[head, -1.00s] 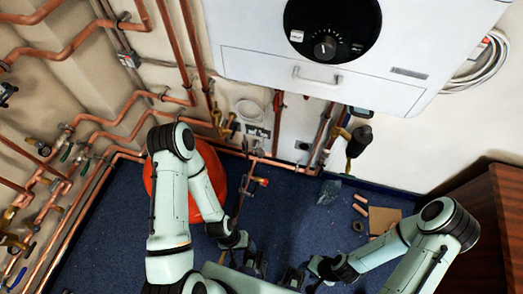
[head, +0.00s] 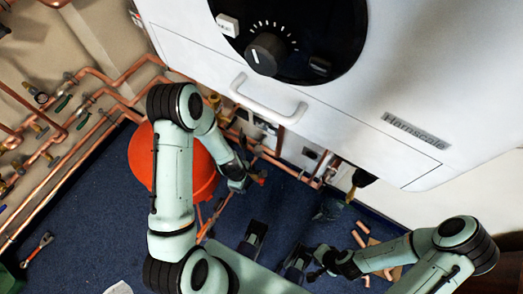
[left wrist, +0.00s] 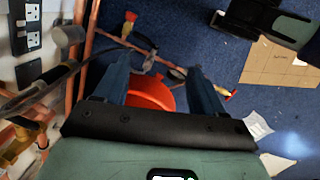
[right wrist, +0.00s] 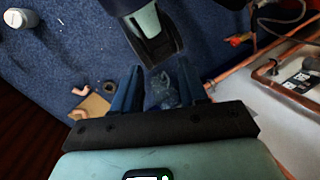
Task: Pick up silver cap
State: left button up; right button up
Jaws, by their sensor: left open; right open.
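I cannot clearly make out a silver cap. A grey cylindrical piece (left wrist: 69,36) at the upper left of the left wrist view may be it, near the wall pipes and apart from my fingers. My left gripper (left wrist: 161,76) is open and empty, above pipework and the orange-red tub (left wrist: 150,92). In the head view its wrist is beside the tub, with the fingers hard to make out. My right gripper (right wrist: 163,76) is open and empty, pointing down at the blue floor with a clear plastic bag (right wrist: 163,92) showing between its fingers.
A white boiler (head: 330,115) hangs over the upper right. Copper pipes (head: 75,170) line the wall at left. Cardboard (left wrist: 278,65) and copper offcuts (head: 361,230) lie on the floor. A white cylinder (right wrist: 20,18) lies at the right wrist view's upper left. Open blue floor (head: 90,235) is at left.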

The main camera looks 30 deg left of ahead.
pick_arm(q)
jog(key=w+a+n+t+b, duration=0.2)
jog(key=w+a+n+b, duration=0.2)
jog(key=w+n, duration=0.4)
jog(key=n+t+b, duration=0.1)
jog(key=n+b, duration=0.1)
jog(key=n, duration=0.3)
send_near(257, 150)
jog(key=shift+n, duration=0.3)
jog(key=b+x, duration=0.4)
jog(key=x, duration=0.4)
jog(key=shift+d+f, duration=0.1)
jog(key=shift+w+f, duration=0.25)
jog(key=shift+f, duration=0.1)
pick_arm(e)
jog(key=w+d+f+t+h, duration=0.1)
jog(key=w+d+f+t, duration=0.2)
jog(key=w+f, duration=0.6)
notch_tip(257, 150, down, 3)
jog(key=shift+w+d+m, duration=0.15)
jog(key=shift+d+m, duration=0.25)
jog(key=shift+d, duration=0.3)
pick_arm(q)
jog(key=c, duration=1.2)
